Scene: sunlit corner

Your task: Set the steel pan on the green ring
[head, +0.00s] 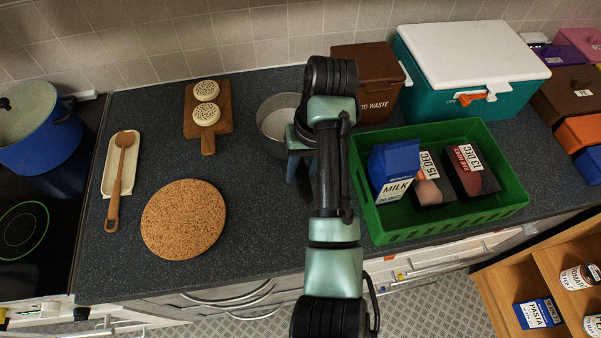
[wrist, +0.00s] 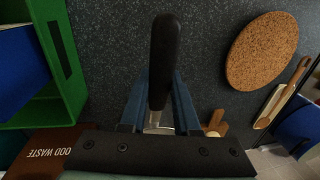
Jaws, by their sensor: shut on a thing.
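The steel pan (head: 270,113) is at the back middle of the counter, left of the brown bin, partly hidden by my arm. Its black handle (wrist: 164,55) points toward the counter's front. My gripper (head: 301,168) is shut on the handle, with its blue fingers on both sides of it in the wrist view (wrist: 158,100). I cannot tell whether the pan touches the counter. The green ring (head: 23,231) is marked on the black cooktop at the far left front, with nothing on it.
A blue pot (head: 42,140) stands on the cooktop behind the ring. A spoon rest with a wooden spoon (head: 119,175), a cork mat (head: 183,220) and a board with two round crackers (head: 207,135) lie between pan and cooktop. A green crate (head: 440,228) is close on the right.

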